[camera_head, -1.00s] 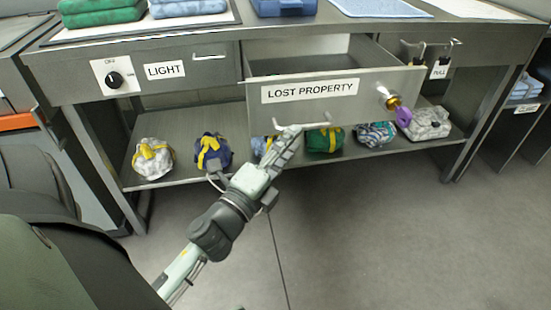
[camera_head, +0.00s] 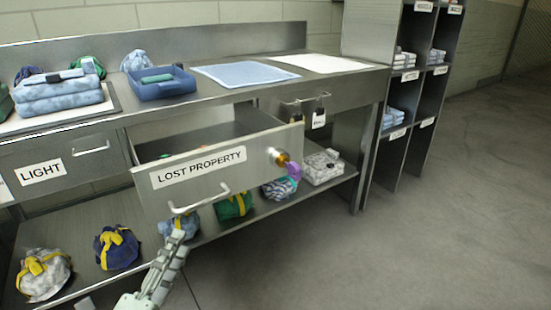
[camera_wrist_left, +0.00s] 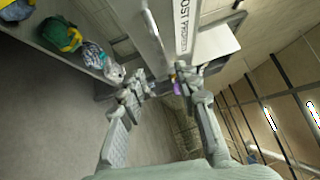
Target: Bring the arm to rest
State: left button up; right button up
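My left gripper (camera_head: 176,240) is at the bottom of the head view, just below the left end of the bar handle (camera_head: 200,201) of the drawer (camera_head: 172,185) labelled LOST PROPERTY. In the left wrist view the two fingers of the gripper (camera_wrist_left: 162,80) stand apart with nothing visible held between them. The drawer front shows beyond them in that view. The drawer is pulled out, and a green item (camera_head: 165,156) shows inside it. My right arm and gripper are not in view.
A brass lock with a purple-tagged key (camera_head: 292,170) sticks out of the drawer front. Wrapped bundles, including a green one (camera_head: 235,206), line the lower shelf (camera_head: 95,205). A blue tray (camera_head: 162,84) stands on the counter. The floor (camera_head: 410,225) at right is clear.

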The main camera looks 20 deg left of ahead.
pick_arm(q)
jog(key=w+a+f+n+g+y+p, duration=0.1)
jog(key=a+f+n+g+y+p, duration=0.25)
jog(key=f+n+g, duration=0.65)
jog(key=s+d+f+n+g+h, duration=0.1)
jog(key=s+d+f+n+g, duration=0.1)
jog(key=f, duration=0.7)
jog(key=s+d+f+n+g+h+p, duration=0.1)
jog(key=s+d+f+n+g+h, duration=0.1)
jog(key=s+f+n+g, duration=0.2)
jog(key=s+f+n, duration=0.1)
jog(key=s+f, duration=0.2)
jog(key=f, duration=0.1)
jog(key=shift+s+d+f, duration=0.3)
jog(key=shift+f, duration=0.1)
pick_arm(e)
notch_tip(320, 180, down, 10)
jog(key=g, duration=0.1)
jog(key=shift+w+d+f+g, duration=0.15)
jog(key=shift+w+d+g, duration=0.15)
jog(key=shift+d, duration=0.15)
